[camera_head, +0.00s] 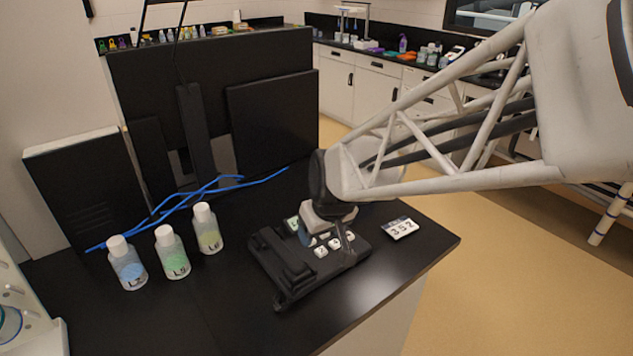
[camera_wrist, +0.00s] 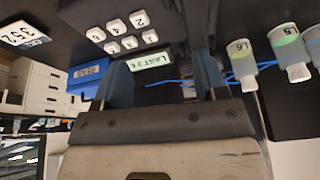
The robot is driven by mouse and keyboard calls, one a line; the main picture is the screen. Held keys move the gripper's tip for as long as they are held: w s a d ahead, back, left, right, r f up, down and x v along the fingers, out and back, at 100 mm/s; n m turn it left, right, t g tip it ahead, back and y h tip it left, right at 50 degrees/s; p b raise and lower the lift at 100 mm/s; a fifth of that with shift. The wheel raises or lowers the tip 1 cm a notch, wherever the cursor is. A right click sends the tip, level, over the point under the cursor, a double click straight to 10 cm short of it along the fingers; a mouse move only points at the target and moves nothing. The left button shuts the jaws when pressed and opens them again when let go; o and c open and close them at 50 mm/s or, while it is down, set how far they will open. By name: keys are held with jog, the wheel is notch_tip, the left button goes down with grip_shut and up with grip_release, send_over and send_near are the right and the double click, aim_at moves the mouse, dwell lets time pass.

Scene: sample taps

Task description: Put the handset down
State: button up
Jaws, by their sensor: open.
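A black desk phone (camera_head: 326,272) lies on the black bench, with white number keys and a small pale green display. Its black handset (camera_head: 281,254) lies lengthwise along the left side of the phone; whether it is fully seated cannot be told. My gripper (camera_head: 332,242) is over the keypad, right of the handset and apart from it. In the wrist view my gripper (camera_wrist: 162,80) has its two fingers wide apart with nothing held. The keys (camera_wrist: 125,35) and the display (camera_wrist: 156,60) show beyond the fingers. The handset is not clear in that view.
Three labelled bottles (camera_head: 170,253) stand left of the phone. Blue cables (camera_head: 190,200) lie behind them. A card reading 352 (camera_head: 400,228) lies right of the phone, near the bench edge. Black panels (camera_head: 275,120) stand at the back. The front of the bench is clear.

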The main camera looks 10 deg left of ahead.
jog(key=n, duration=0.2)
send_over(282, 248)
jog(key=s+d, duration=0.2)
notch_tip(282, 248, down, 3)
jog(key=shift+w+a+f+y, duration=0.15)
jog(key=shift+f+y, duration=0.05)
jog(key=shift+y, duration=0.1)
jog(key=shift+x, duration=1.3)
jog(key=shift+f, duration=0.15)
jog(key=shift+x, duration=2.45)
jog(key=shift+f, duration=0.1)
jog(key=shift+c, duration=0.3)
